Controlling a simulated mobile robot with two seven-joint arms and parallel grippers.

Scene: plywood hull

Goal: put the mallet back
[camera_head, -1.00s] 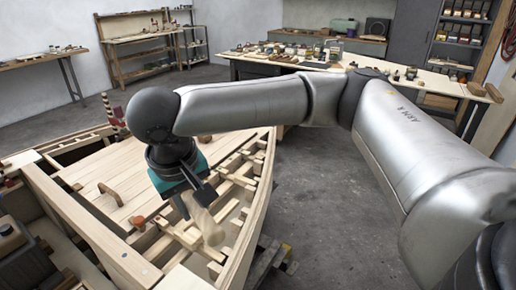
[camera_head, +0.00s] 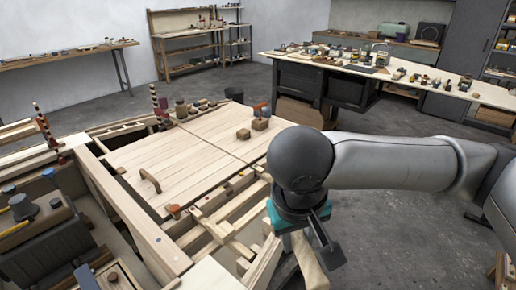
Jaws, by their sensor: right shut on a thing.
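My right gripper (camera_head: 305,236) hangs at the right edge of the plywood hull, pointing down below its dark round wrist. It is shut on a pale wooden piece, which looks like the mallet (camera_head: 309,264). The mallet hangs below the jaws, and its lower end reaches close to the bottom of the picture. The gripper's dark finger and teal part hide some of it. My left gripper is not in view.
The hull's deck panel (camera_head: 180,165) carries a curved wooden handle, and small blocks (camera_head: 260,124) sit near its far right. Open ribs lie nearer me. A long workbench (camera_head: 400,78) with many small items stands at the back right. Grey floor (camera_head: 375,225) lies right of the hull.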

